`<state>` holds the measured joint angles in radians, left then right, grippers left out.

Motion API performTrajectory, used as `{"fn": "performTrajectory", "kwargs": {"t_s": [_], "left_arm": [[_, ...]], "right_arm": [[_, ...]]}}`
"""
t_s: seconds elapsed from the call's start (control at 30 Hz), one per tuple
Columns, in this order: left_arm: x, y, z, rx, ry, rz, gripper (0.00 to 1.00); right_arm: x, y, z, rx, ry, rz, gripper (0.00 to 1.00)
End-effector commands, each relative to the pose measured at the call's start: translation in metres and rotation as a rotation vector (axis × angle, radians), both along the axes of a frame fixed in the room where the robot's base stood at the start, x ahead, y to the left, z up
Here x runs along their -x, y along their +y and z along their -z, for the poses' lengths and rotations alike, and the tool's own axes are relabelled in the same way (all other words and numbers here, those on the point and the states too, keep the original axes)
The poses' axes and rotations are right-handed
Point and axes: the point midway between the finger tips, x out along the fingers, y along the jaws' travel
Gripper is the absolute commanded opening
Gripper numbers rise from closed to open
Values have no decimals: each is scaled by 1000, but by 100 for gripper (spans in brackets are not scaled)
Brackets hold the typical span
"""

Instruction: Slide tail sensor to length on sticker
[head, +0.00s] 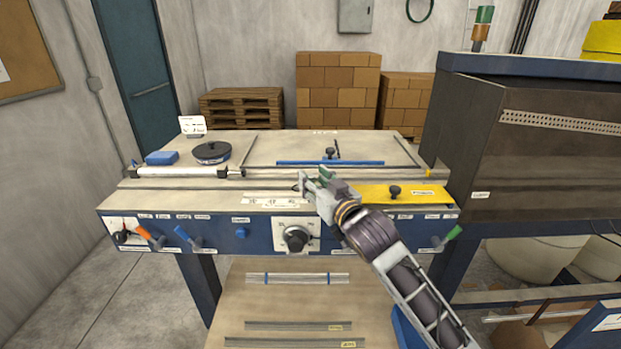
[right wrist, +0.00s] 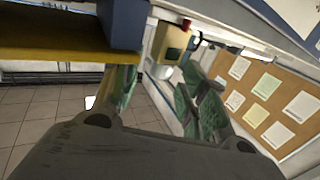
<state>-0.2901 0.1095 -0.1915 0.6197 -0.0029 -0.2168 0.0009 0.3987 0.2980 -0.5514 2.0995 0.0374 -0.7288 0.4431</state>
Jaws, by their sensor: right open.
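My right gripper (head: 314,178) is open over the middle of the bench, just above the rail. Its green-padded fingers also show in the right wrist view (right wrist: 165,88). A small cream block with a red top (right wrist: 171,44), seemingly the tail sensor, shows beyond and between the fingers; I cannot tell whether they touch it. In the head view the gripper hides most of that spot. A white sticker strip with printed marks (head: 270,201) lies on the bench's front edge, left of and below the gripper. My left gripper is not in view.
A yellow plate with a black knob (head: 375,194) lies right of the gripper. A white roller (head: 190,172) and a black reel (head: 212,152) are at the left. A blue bar (head: 330,163) lies behind. A dark machine housing (head: 535,145) bounds the right side.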

Motion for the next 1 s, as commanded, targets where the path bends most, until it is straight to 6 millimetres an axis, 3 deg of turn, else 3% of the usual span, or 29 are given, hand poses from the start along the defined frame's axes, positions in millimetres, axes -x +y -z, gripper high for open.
{"fn": "performTrajectory", "kwargs": {"t_s": [0.3,0.7,1.0], "left_arm": [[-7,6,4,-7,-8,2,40],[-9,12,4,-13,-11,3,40],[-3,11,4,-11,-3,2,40]], "right_arm": [[-18,9,0,0,-1,0,43],[-21,10,0,0,0,0,43],[-20,10,0,0,0,0,4]]}}
